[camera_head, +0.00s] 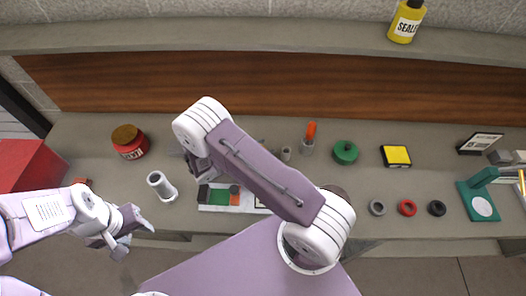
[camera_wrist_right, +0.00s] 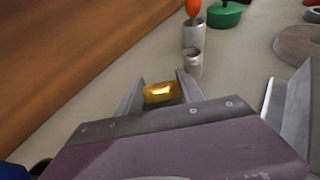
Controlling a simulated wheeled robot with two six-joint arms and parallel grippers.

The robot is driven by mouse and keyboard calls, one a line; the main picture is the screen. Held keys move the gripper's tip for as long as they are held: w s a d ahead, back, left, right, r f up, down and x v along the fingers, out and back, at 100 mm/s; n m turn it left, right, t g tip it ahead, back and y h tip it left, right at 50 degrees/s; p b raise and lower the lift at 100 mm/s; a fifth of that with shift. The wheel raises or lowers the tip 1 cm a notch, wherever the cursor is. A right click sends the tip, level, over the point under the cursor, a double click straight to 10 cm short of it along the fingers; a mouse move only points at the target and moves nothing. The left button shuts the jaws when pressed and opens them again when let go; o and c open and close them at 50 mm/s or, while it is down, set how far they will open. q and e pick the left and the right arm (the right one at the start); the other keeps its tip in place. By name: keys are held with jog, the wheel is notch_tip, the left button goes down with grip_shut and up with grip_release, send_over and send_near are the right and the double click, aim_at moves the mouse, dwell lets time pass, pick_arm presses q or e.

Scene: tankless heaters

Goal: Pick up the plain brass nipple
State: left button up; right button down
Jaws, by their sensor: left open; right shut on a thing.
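The plain brass nipple (camera_wrist_right: 160,92) is a short, shiny gold piece in the right wrist view. It sits between the two fingers of my right gripper (camera_wrist_right: 160,88), which is shut on it. In the head view my right arm hides the nipple and most of the right gripper (camera_head: 196,170), near the middle of the bench. My left gripper (camera_head: 132,228) is open and empty in the head view, off the bench's front edge at the left.
A grey cup with an orange item (camera_head: 308,140), a green lidded pot (camera_head: 345,153) and a yellow-topped box (camera_head: 396,156) are further right. Several rings lie at the front right.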

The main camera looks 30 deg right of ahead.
notch_tip(320, 180, up, 26)
jog(key=shift+f+p, duration=0.15)
jog(key=shift+p, duration=0.3)
jog(key=shift+f, duration=0.1)
